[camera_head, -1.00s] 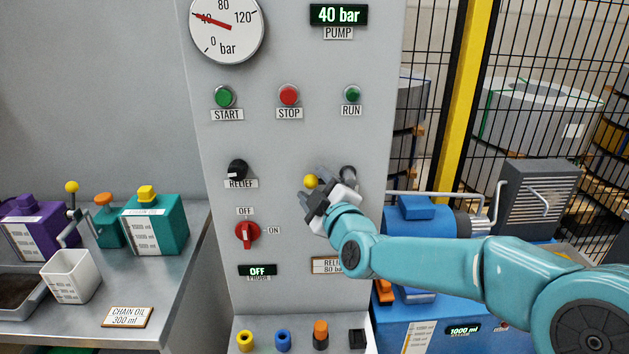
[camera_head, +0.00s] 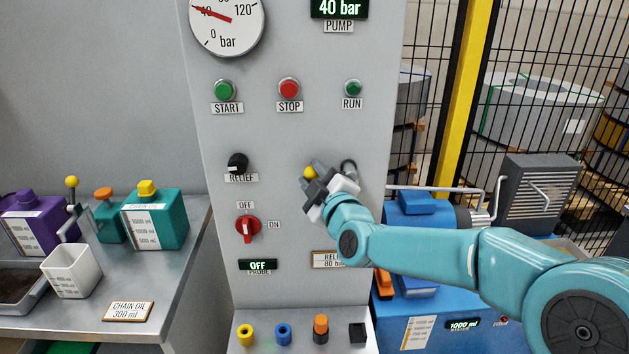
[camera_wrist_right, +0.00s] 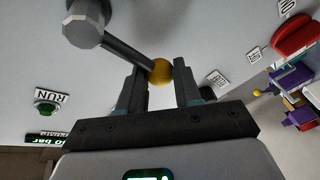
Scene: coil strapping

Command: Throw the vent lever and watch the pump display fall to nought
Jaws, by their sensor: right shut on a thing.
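The vent lever shows in the right wrist view as a dark rod (camera_wrist_right: 126,50) running from a grey round pivot to a yellow ball knob (camera_wrist_right: 161,71). In the head view the yellow knob (camera_head: 310,173) sticks out left of my right gripper (camera_head: 318,184), and the pivot is partly hidden behind the gripper. My right gripper is shut on the lever at its knob end, with a finger on each side. The pump display (camera_head: 339,8) reads 40 bar. The dial gauge (camera_head: 228,22) has its red needle near 40. My left gripper is not in view.
The panel holds a green START button (camera_head: 226,90), a red STOP button (camera_head: 289,89), a black RELIEF knob (camera_head: 238,162) and a red OFF/ON switch (camera_head: 247,229). A bench (camera_head: 170,290) with bottles stands at left. Blue machinery (camera_head: 412,235) and a mesh fence are at right.

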